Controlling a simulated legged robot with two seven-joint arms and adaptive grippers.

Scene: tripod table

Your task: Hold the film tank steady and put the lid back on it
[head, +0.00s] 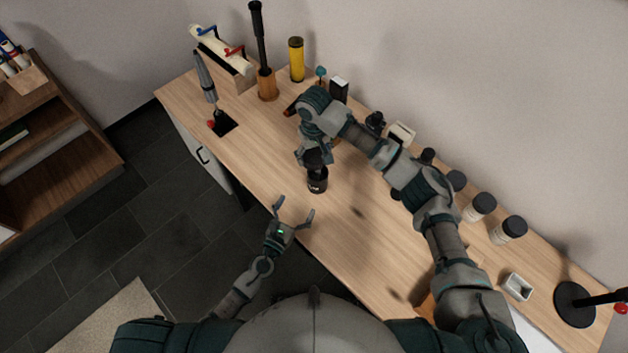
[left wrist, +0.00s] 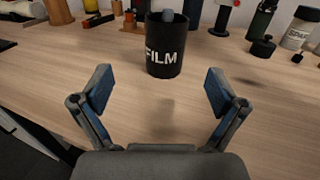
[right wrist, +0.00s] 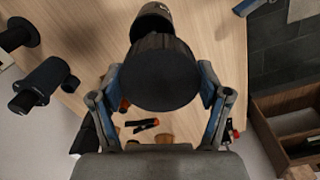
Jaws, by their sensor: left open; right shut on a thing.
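The black film tank (head: 318,184) stands upright on the wooden table near its front edge. In the left wrist view the tank (left wrist: 163,52) shows white FILM lettering, with a small grey piece at its open top. My right gripper (head: 315,155) is shut on the round black lid (right wrist: 160,78) and holds it above and slightly behind the tank. In the right wrist view the tank (right wrist: 152,16) is partly hidden by the lid. My left gripper (head: 295,208) is open and empty at the table's front edge, its fingers pointing at the tank but short of it.
Black-capped bottles (head: 481,207) line the back right of the table. A yellow cylinder (head: 296,59) and a dark upright tool in a wooden base (head: 267,84) stand at the back left. The tabletop (head: 355,250) between my left gripper and the tank is clear.

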